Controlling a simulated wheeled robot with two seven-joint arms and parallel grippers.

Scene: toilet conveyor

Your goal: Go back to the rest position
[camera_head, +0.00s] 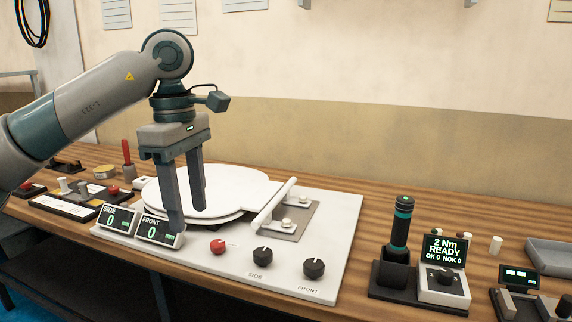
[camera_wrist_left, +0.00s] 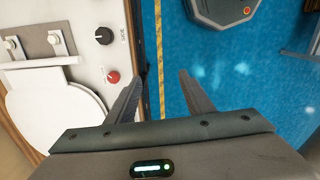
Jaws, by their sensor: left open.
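My left gripper (camera_head: 186,213) hangs from the left with its fingers pointing down, near the front edge of the white fixture board (camera_head: 338,235). Its fingers are apart with nothing between them, and in the left wrist view the open fingers (camera_wrist_left: 160,95) point over the blue floor beside the board. A white toilet seat (camera_head: 240,185) lies on the board behind the fingers; it also shows in the left wrist view (camera_wrist_left: 55,120). My right gripper is in neither view.
SIDE (camera_head: 116,218) and FRONT (camera_head: 160,230) displays, a red knob (camera_head: 218,246) and two black knobs stand along the board's front. A screwdriver (camera_head: 400,225) stands in a holder to the right, beside a torque display (camera_head: 445,252). Small tools lie at left. The air above the bench's right is clear.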

